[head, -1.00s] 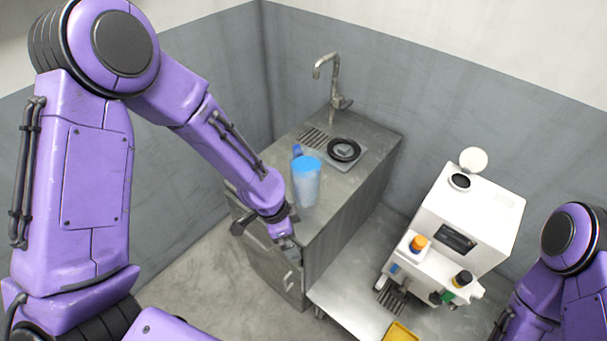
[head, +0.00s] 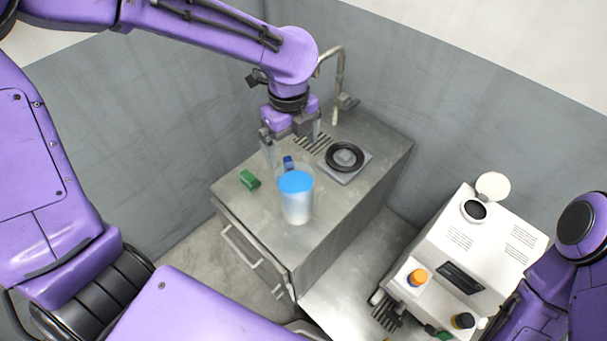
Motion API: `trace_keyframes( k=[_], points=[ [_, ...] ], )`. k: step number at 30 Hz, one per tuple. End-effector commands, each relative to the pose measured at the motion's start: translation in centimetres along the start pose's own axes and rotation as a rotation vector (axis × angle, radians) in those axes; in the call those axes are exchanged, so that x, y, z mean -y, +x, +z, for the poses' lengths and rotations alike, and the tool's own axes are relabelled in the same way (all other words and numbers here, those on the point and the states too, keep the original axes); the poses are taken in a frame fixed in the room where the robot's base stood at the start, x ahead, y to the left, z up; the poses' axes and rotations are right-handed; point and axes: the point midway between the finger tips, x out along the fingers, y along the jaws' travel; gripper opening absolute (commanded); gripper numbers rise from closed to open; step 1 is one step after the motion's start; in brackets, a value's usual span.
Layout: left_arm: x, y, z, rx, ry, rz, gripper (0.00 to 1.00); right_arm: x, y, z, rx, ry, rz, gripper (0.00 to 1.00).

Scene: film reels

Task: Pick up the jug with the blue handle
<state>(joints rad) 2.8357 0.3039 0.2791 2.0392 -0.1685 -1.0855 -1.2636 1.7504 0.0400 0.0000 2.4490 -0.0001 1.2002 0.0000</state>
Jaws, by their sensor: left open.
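The jug (head: 297,207) is a clear container with a bright blue top surface. It stands upright near the front of the steel counter. A small blue piece (head: 288,162), which looks like its handle, shows just behind it, on the far side. My left gripper (head: 291,147) is open, pointing down above the counter behind the jug, close to the blue piece. I cannot tell whether the fingers touch it. My right arm shows at the right edge, but its gripper is out of view.
A small green object (head: 250,180) lies on the counter (head: 330,215) left of the jug. A black ring (head: 345,157) on a plate lies behind right, near the faucet (head: 340,85). A white machine (head: 465,260) with orange and black caps stands at the right.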

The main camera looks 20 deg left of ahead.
Motion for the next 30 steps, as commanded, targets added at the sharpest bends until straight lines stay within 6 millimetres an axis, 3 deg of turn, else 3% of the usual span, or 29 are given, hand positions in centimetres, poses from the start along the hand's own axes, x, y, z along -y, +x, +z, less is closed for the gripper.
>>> trace_keyframes(
  k=[2, 21, 28, 29, 30],
  points=[
    [-0.1, 0.2, 0.0, 0.002, 0.004, 0.001, 1.00, 0.0, 0.0, 0.0, 0.001, 0.000, 0.001, 0.43],
    [0.1, 10.1, 0.8, 0.001, 0.002, 0.004, 1.00, -0.2, -1.4, -0.5, 0.001, 0.000, 0.001, 0.43],
    [0.2, 10.5, 0.9, 0.001, 0.001, 0.001, 1.00, -0.2, -1.4, -0.5, 0.001, 0.000, 0.001, 0.43],
    [0.2, 10.5, 0.9, 0.001, 0.001, 0.001, 0.97, -0.2, -1.4, -0.5, 0.001, -0.001, 0.001, 0.43],
    [0.2, 10.5, 0.8, 0.001, 0.001, 0.001, 0.84, -0.2, -1.3, -0.5, 0.001, -0.001, 0.001, 0.43]
  ],
)
